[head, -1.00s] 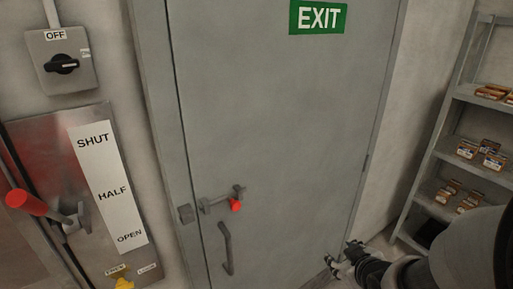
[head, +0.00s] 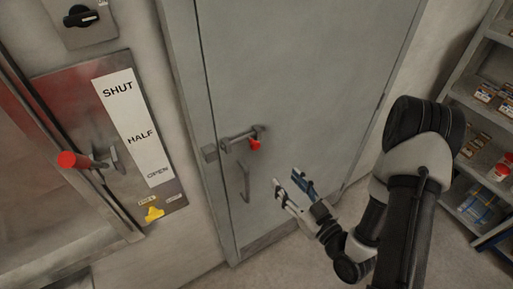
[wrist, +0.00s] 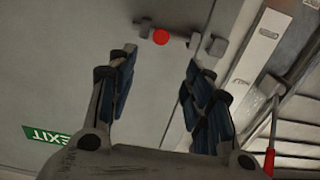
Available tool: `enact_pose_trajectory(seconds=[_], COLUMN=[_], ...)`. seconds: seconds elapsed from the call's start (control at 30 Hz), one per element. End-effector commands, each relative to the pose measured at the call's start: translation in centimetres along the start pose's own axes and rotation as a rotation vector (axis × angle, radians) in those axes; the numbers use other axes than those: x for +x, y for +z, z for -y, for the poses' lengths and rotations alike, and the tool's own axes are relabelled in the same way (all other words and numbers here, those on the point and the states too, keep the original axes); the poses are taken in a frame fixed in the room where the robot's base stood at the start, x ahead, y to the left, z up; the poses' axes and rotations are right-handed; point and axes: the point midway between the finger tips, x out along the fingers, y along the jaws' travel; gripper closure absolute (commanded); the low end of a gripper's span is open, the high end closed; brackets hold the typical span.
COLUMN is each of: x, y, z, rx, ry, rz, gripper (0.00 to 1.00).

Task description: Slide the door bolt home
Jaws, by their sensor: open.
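The door bolt (head: 238,138) is a grey bar with a red knob (head: 254,144), mounted on the grey door (head: 305,80) near its left edge. A keeper block (head: 209,153) sits on the frame side, left of the bar. The wrist view shows the bolt upside down, with the red knob (wrist: 160,37) beyond the fingertips and the keeper (wrist: 217,46) to its right. My gripper (head: 287,190) is open and empty, right of and below the knob, apart from it. In the wrist view my gripper (wrist: 160,62) has its two blue-padded fingers spread wide.
A door handle (head: 244,182) stands out just below the bolt. Left is a panel with a red-tipped lever (head: 75,160), a SHUT/HALF/OPEN label (head: 134,127) and a yellow knob (head: 153,214). A rotary switch (head: 81,17) is above. Shelves (head: 480,130) stand at right.

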Motion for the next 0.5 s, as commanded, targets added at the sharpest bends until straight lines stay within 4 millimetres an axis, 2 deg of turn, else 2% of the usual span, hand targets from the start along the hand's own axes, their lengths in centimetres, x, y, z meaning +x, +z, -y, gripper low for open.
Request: enact_pose_trajectory(seconds=[0.07,0.23,0.5], x=[1.2,4.9,5.9], y=[0.4,-0.2,0.6], z=[0.2,0.3,-0.1], rx=[-0.005,-0.004,-0.009], ry=[-0.007,-0.007,-0.008], rz=[-0.006,-0.007,-0.001], gripper=[0.53,0.53,0.53])
